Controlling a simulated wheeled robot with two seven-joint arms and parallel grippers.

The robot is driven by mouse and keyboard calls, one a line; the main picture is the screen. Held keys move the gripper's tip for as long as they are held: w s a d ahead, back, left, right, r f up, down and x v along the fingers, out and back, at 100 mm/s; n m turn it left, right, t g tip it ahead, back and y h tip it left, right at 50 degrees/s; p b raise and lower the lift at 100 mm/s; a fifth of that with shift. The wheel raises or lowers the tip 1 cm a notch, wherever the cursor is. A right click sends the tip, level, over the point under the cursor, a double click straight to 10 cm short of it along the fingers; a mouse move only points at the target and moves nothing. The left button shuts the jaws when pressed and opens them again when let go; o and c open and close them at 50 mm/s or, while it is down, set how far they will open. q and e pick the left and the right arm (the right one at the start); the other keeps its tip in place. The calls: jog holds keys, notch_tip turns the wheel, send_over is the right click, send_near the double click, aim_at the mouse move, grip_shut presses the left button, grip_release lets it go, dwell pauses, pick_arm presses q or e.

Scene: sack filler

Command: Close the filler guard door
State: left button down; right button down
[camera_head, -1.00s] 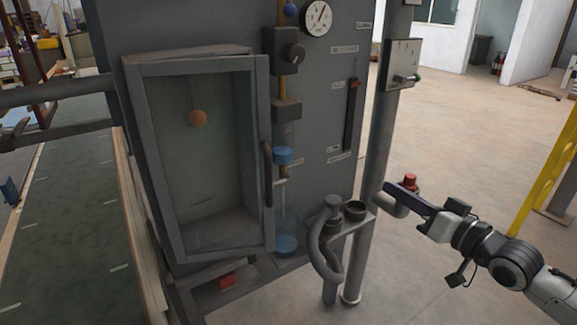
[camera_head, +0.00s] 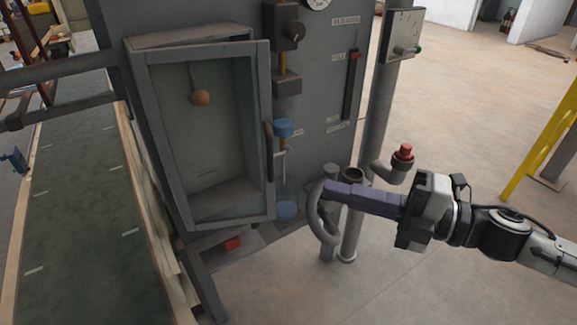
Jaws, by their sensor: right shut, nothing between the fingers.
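The filler guard door (camera_head: 262,95) is a grey framed panel with a glazed middle on the front of the grey filler cabinet. It stands slightly ajar, its frame apart from the housing along the top. A dark vertical handle (camera_head: 269,152) is on its right edge. An orange ball (camera_head: 201,97) shows through the pane. My right gripper (camera_head: 328,191) is shut and empty, with its purple-grey fingers pointing left. In the picture it overlaps the curved grey pipe, right of and below the door handle; I cannot tell whether it touches the pipe. My left gripper is not in view.
A curved grey pipe (camera_head: 316,222) and a post (camera_head: 379,110) with a switch box (camera_head: 403,36) stand right of the door. A red button (camera_head: 404,152) sits on a bracket. A conveyor (camera_head: 85,220) runs at left. Open floor lies at right.

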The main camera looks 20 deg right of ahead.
pick_arm(q)
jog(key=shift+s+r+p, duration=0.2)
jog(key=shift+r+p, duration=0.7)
jog(key=shift+p, duration=0.2)
pick_arm(e)
jog(key=w+a, duration=0.6)
jog(key=w, duration=0.3)
jog(key=shift+w, duration=0.25)
jog(key=shift+d+f, duration=0.1)
